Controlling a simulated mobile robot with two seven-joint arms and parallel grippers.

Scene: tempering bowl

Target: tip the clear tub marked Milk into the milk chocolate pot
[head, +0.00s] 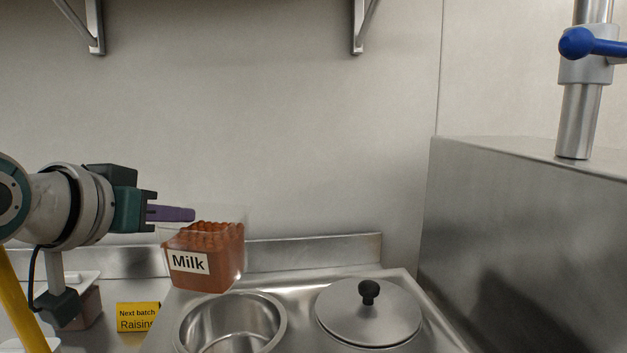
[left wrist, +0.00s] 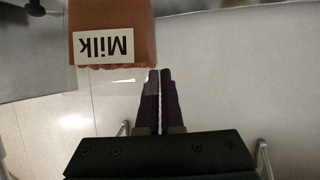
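The clear tub marked Milk (head: 212,278) is full of brown round pieces and hangs in the air, close to upright with a slight slant. Its label also shows upside down in the left wrist view (left wrist: 105,46). My left gripper (head: 192,214) has its purple fingers closed together on the tub's clear upper wall; the fingertips (left wrist: 160,72) also show in the left wrist view. An open steel pot (head: 277,326) sits in the counter just below and right of the tub. No label shows on this pot, and its bottom is partly cut off. My right gripper is out of view.
A round steel lid with a black knob (head: 368,291) covers a second pot at the right. A yellow sign (head: 137,317) reads "Next batch Raisins". Another tub (head: 91,306) stands behind my left arm. A tall steel cabinet (head: 520,240) bounds the right side.

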